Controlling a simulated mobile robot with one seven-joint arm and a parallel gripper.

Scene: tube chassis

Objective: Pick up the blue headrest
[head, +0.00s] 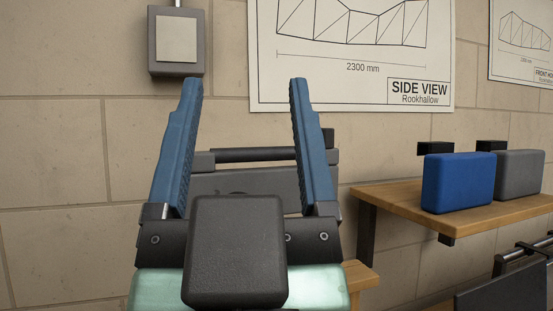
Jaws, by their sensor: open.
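The blue headrest (458,182) is a padded block standing upright on a wooden shelf (400,196) at the right. My gripper (245,85) is in the middle of the head view, with its two blue fingers pointing up and spread wide apart. It is open, and no object shows held between the fingers. The headrest is to the right of my gripper, clear of the fingers. The dark block on my gripper's body hides part of what is behind it.
A grey headrest (520,174) stands just right of the blue one. A dark panel with a bar (255,155) is behind my fingers. A grey wall box (176,40) and posters (350,60) are on the block wall. A dark panel and tubes (505,290) are at the lower right.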

